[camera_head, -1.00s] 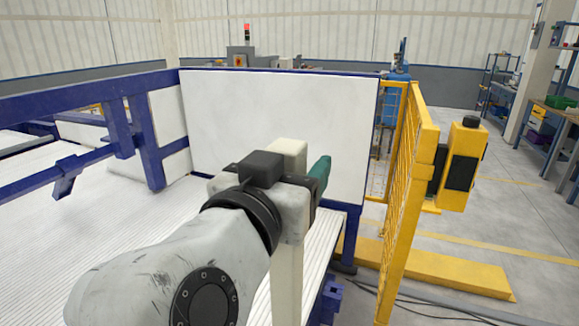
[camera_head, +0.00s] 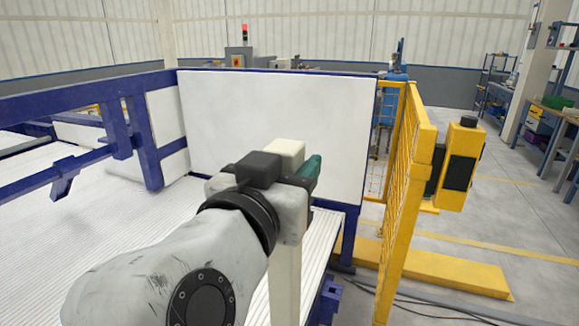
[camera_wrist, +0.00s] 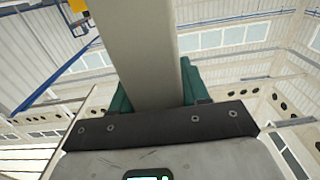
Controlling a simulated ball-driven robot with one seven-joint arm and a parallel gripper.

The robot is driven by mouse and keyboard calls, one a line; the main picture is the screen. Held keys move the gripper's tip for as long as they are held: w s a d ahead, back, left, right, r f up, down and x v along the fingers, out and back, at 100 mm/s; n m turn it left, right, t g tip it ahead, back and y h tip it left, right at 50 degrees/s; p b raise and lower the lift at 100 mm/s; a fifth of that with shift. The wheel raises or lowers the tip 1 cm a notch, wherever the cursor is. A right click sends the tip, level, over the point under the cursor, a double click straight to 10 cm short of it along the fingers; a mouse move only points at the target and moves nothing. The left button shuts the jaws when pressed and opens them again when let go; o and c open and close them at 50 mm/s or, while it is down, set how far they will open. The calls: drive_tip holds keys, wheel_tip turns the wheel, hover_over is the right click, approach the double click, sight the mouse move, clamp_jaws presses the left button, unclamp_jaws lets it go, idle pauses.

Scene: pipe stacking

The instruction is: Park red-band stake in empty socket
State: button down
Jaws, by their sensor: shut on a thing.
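A pale, square-sided stake (camera_head: 285,285) stands roughly upright in the head view, partly hidden behind my wrist; its top end shows above the wrist. My gripper (camera_head: 308,172) is shut on the stake, with one green finger visible beside it. In the wrist view the stake (camera_wrist: 148,45) runs out between the green fingers of my gripper (camera_wrist: 155,92) and leaves the top edge of the picture. No red band shows on the visible parts of the stake. Its lower end is out of view. I cannot make out any socket in either view.
A ribbed white bed (camera_head: 60,235) with blue rails (camera_head: 60,95) lies at the left. A white panel (camera_head: 275,105) stands behind my gripper. A yellow mesh fence (camera_head: 402,200) and yellow post (camera_head: 460,165) stand to the right.

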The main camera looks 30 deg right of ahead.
drive_tip(key=shift+r, duration=0.15)
drive_tip(key=shift+r+p, duration=3.2)
drive_tip(key=shift+r, duration=1.25)
wheel_tip(320, 180, up, 12)
drive_tip(key=p, duration=0.3)
drive_tip(key=shift+p, duration=0.4)
